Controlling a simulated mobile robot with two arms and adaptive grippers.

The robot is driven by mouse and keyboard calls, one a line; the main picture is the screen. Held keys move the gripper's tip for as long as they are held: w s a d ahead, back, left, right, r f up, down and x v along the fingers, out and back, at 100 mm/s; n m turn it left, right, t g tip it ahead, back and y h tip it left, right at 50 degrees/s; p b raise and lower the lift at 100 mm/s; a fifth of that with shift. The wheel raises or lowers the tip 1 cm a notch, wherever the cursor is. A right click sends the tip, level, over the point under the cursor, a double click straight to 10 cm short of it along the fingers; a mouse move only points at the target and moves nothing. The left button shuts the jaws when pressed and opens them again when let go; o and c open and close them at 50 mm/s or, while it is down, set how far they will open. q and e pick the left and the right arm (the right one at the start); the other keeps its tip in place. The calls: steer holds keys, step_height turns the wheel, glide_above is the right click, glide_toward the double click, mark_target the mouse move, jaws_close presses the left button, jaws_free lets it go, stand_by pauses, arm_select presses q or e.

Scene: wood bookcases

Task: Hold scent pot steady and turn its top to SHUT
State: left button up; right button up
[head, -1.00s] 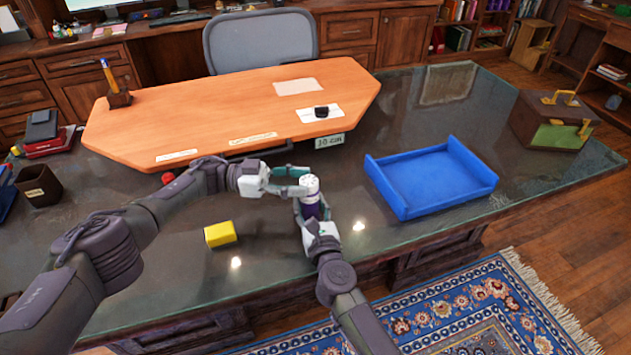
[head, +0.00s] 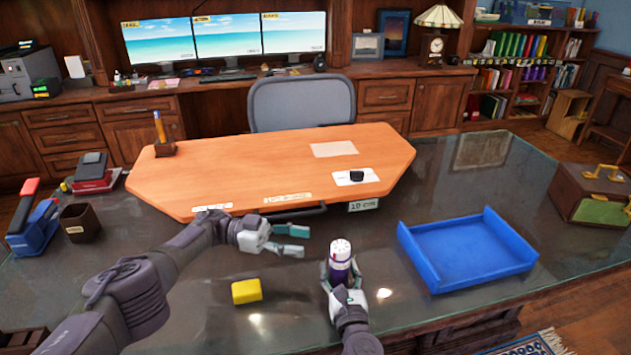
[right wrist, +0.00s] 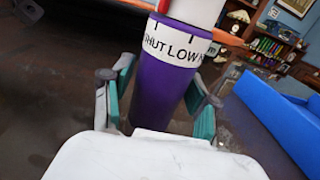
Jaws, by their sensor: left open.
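The scent pot (head: 340,267) is a purple cylinder with a white top (head: 340,247), upright near the desk's front edge. In the right wrist view its purple body (right wrist: 158,88) carries a white band (right wrist: 172,42) reading SHUT and LOW, the rest cut off by the curve. Only the top's lower part shows there, and I cannot tell its setting. My right gripper (head: 341,276) has its fingers closed against both sides of the body. My left gripper (head: 307,241) is open and empty, left of the top and apart from it.
A yellow block (head: 246,291) lies left of the pot. A blue tray (head: 470,283) stands to the right. Behind is a raised orange board (head: 260,170) with a pen holder and a black item on a white card. Glossy desk top is clear around the pot.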

steer(key=shift+o, duration=0.9)
steer(key=shift+s, duration=0.1)
